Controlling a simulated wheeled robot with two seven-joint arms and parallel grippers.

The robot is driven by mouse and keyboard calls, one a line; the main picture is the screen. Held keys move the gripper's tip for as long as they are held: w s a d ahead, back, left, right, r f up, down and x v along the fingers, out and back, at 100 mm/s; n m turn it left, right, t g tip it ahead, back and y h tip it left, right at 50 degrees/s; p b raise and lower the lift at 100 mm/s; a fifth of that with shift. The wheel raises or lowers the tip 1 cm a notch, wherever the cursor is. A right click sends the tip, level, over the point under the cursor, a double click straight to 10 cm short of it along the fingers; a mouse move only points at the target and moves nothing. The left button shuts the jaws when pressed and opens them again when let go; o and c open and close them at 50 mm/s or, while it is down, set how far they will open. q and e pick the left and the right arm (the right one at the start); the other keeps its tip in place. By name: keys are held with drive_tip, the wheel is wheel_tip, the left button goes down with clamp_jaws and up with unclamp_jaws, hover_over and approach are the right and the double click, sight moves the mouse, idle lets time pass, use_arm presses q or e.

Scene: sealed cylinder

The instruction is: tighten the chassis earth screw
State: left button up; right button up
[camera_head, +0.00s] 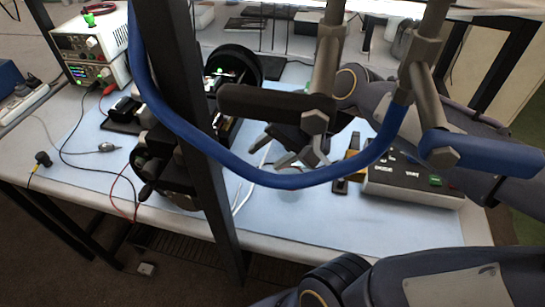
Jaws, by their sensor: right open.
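A black round-ended assembly with electronics (235,68) stands on the blue mat, with a small green light inside. A dark post hides its middle, and a black round part with knobs (150,172) shows at its near end. I take this to be the chassis; the earth screw is too small or hidden to make out. My right gripper (302,157) is over the mat, to the right of the post, with its grey fingers apart. I see nothing between them. It is apart from the chassis in the picture. My left gripper is not in view.
A dark post (190,130) and a thick blue cable (270,181) cross the foreground. A grey box with a green button (410,187) sits right on the blue mat (320,218). A power supply (92,45) with red and black leads stands back left. The mat's front right is clear.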

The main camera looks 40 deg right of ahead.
drive_tip(key=shift+s+a+f+n, duration=0.4)
drive_tip(key=shift+s+n, duration=0.1)
drive_tip(key=shift+s, duration=0.15)
drive_tip(key=shift+w+r, duration=0.1)
drive_tip(key=w+d+r+m+t, duration=0.1)
drive_tip(key=w+d+m, duration=0.85)
drive_tip(key=w, duration=0.35)
drive_tip(key=w+d+m, duration=0.8)
drive_tip(key=w+m, duration=0.3)
drive_tip(key=w, duration=0.2)
drive_tip(key=shift+y, duration=0.3)
drive_tip(key=p+x, duration=0.1)
drive_tip(key=x, duration=0.6)
drive_tip(key=shift+w+a, duration=0.3)
